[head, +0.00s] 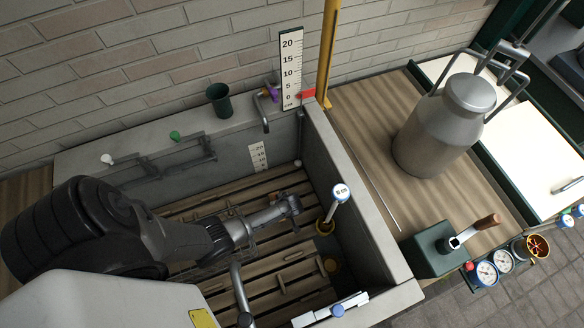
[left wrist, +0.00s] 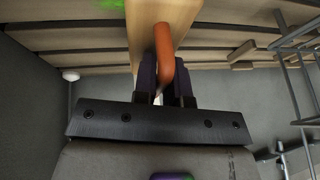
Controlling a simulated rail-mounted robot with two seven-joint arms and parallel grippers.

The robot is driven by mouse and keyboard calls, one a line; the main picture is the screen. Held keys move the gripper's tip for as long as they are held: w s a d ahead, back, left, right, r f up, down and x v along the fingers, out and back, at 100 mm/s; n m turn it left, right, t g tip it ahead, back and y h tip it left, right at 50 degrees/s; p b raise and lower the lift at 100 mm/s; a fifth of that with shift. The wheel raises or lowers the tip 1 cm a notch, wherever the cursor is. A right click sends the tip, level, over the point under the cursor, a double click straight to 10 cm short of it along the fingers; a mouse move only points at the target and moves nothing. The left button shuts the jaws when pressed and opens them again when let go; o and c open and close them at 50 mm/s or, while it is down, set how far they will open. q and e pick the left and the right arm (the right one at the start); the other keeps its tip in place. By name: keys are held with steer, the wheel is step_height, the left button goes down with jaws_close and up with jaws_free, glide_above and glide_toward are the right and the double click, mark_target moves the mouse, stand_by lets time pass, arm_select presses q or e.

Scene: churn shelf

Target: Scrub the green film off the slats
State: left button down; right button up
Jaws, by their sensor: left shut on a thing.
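The wooden slats (head: 270,282) form the floor of a grey stone trough. They also show in the left wrist view (left wrist: 220,38), running across the top. A patch of bright green film (left wrist: 110,4) shows at the top edge of the left wrist view; I cannot make out any green film on the slats in the head view. My left gripper (head: 292,202) reaches down into the trough over the slats. In the left wrist view it (left wrist: 165,88) is shut on the orange handle (left wrist: 164,45) of a pale wooden brush (left wrist: 147,30). The brush's underside is hidden. My right gripper is not in view.
The trough's right wall (head: 360,200) stands close to the gripper, with a white upright tube (head: 333,207) beside it. A metal churn (head: 440,125) stands on the wooden bench at right.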

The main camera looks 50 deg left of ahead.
arm_select(q)
steer(key=shift+w+d+r, duration=0.1)
steer(key=shift+w, duration=0.2)
steer(key=shift+w+d+b, duration=0.1)
steer(key=shift+w+b, duration=0.15)
steer(key=shift+b, duration=0.05)
steer(key=w, duration=0.2)
steer(key=f+b, duration=0.1)
steer(key=shift+w+d, duration=0.35)
steer(key=shift+w, duration=0.05)
steer(key=shift+w+d+f, duration=0.1)
steer(key=shift+w, duration=0.25)
steer(key=shift+w+d+f+b, duration=0.1)
steer(key=shift+w+f+b, duration=0.1)
steer(key=shift+b, duration=0.1)
step_height(320, 180, up, 8)
steer(key=p, duration=0.7)
steer(key=shift+r, duration=0.2)
